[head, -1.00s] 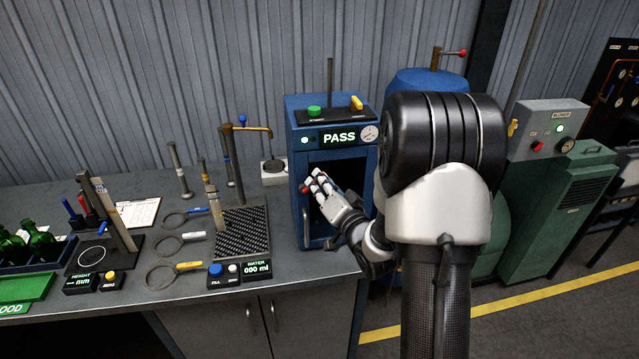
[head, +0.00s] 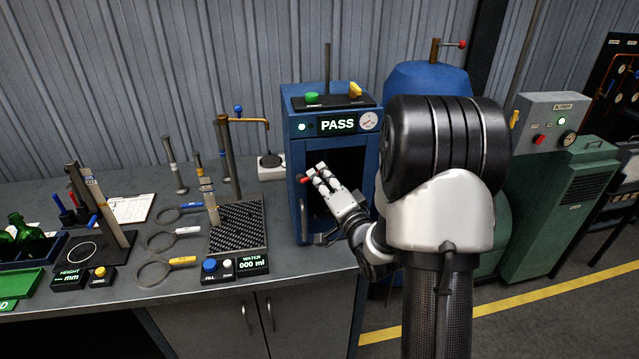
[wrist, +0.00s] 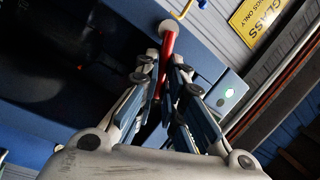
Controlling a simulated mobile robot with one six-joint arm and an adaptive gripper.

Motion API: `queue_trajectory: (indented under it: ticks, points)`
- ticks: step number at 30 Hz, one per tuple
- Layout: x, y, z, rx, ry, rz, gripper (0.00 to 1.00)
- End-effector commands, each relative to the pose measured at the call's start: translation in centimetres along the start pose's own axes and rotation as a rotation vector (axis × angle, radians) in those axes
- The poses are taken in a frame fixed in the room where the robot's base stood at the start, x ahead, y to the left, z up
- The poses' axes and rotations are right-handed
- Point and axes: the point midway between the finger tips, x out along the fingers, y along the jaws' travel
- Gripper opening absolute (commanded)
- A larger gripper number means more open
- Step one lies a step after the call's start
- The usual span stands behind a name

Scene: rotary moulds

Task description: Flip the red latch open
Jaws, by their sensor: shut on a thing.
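The red latch (head: 304,180) shows as a small red end at the left side of the blue cabinet's dark opening, right at my fingertips. In the wrist view it is a red lever (wrist: 167,47) with a pale round end, running between the two fingers. My gripper (head: 314,176) is in front of the opening, shut on the red latch. In the wrist view my gripper (wrist: 164,66) has a finger on each side of the lever. The fingers hide the lower part of the latch.
A blue drum (head: 428,78) is behind my arm.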

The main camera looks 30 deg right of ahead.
Motion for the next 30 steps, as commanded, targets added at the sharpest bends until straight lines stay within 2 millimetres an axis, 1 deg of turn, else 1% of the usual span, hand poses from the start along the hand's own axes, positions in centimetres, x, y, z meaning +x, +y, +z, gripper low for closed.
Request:
queue_trajectory:
  ticks: [1,3,12,18,29,30]
  points:
    - [-0.06,0.50,0.18,0.032,0.007,-0.007,0.00]
    - [-0.10,0.70,0.22,0.077,0.016,-0.015,0.00]
    - [-0.17,1.14,0.29,0.209,0.042,-0.040,0.00]
    - [-0.18,1.19,0.31,0.242,0.048,-0.046,0.00]
    - [-0.19,1.19,0.27,0.249,0.050,-0.046,0.00]
    - [-0.19,1.19,0.27,0.249,0.050,-0.046,0.10]
